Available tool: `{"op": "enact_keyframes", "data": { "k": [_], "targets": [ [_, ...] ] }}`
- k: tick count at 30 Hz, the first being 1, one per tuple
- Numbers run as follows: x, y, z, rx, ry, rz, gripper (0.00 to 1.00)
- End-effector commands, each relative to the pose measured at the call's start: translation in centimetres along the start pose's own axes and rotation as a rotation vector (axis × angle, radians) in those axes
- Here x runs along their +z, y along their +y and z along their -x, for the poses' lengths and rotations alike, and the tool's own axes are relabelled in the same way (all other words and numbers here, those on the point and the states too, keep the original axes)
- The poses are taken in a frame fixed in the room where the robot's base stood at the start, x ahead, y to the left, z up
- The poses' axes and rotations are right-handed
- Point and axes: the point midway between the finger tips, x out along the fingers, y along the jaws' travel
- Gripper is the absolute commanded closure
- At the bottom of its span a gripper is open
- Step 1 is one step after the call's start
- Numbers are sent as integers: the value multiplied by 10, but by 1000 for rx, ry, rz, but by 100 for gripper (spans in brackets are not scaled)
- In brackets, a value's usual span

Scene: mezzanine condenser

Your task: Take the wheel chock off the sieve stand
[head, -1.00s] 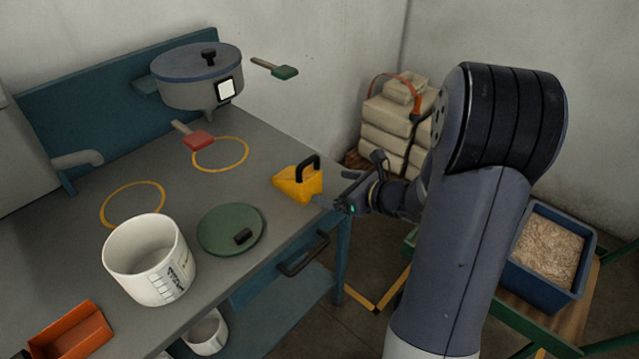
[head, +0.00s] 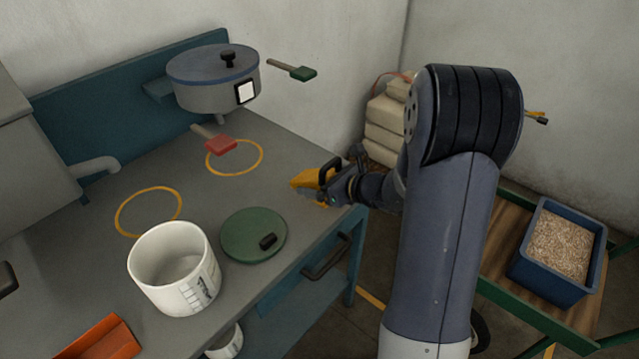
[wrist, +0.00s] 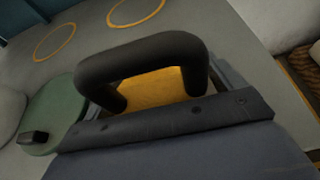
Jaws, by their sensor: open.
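The wheel chock (head: 307,182) is a yellow wedge with a black loop handle. It is at the right edge of a grey-topped bench (head: 190,170), which I take to be the sieve stand. My gripper (head: 333,188) is open and right at the chock's right side, overlapping it in the head view. In the wrist view the black handle (wrist: 140,50) fills the middle, close to the camera, with the yellow body (wrist: 155,88) behind it. I cannot tell whether the handle lies between the fingers, or whether they touch it.
A green lid (head: 250,228) and a white pot (head: 165,275) stand left of the chock. A grey hopper (head: 208,92) is at the back, a red-ended tool (head: 220,145) below it. A blue bin (head: 555,250) stands on a wooden-topped table at right. Stacked sacks (head: 385,135) are behind my arm.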

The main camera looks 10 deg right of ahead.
Motion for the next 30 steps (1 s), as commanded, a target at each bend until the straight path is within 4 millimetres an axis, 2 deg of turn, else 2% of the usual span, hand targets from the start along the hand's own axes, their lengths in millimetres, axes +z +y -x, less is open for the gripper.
{"op": "enact_keyframes", "data": {
  "k": [2,23,30],
  "targets": [
    [0,0,0,0,0,0,12],
    [0,0,1,0,0,0,69],
    [2,0,1,-1,-2,1,70]
  ]
}}
